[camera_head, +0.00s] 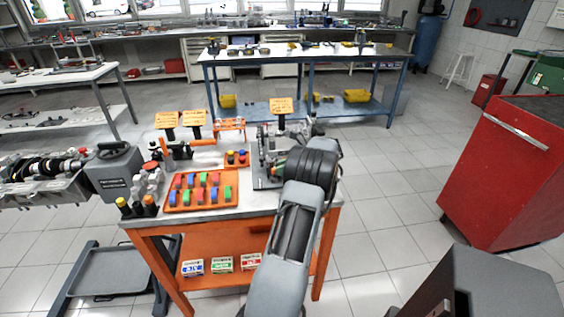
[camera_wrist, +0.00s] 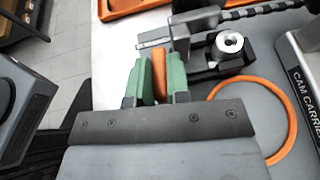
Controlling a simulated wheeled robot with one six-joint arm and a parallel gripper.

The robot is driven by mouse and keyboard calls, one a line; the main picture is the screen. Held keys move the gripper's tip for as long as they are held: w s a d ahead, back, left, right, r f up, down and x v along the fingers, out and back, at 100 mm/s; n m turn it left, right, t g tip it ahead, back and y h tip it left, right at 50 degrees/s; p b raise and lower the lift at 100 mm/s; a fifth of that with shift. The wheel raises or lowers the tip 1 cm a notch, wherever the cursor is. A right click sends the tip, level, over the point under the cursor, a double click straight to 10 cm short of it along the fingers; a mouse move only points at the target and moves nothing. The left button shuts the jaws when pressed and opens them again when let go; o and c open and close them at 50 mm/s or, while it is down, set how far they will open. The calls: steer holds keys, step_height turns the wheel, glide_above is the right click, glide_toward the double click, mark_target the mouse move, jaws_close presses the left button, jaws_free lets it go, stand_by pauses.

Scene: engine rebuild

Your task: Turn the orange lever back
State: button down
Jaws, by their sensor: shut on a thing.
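The orange lever (camera_wrist: 159,72) shows in the wrist view as a short upright strip. My gripper (camera_wrist: 157,80) has green fingers, one on each side of the lever, and is shut on it. The lever's lower part is hidden between the fingers. Just beyond the lever is a grey metal jaw-like block (camera_wrist: 165,40), beside a dark fixture with a round silver knob (camera_wrist: 230,42). In the head view my arm covers most of the gripper and the lever cannot be made out there.
An orange ring (camera_wrist: 291,125) lies right of the gripper, near a part labelled CAM CARRIER (camera_wrist: 304,92). On the bench (camera_head: 225,213) an orange tray (camera_head: 174,208) holds several coloured pieces. A red cabinet (camera_head: 510,170) stands at right; tiled floor lies between.

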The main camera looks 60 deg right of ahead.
steer(key=shift+w+n+y+p, duration=0.2)
steer(key=shift+n+y+p, duration=0.2)
steer(key=shift+y, duration=0.1)
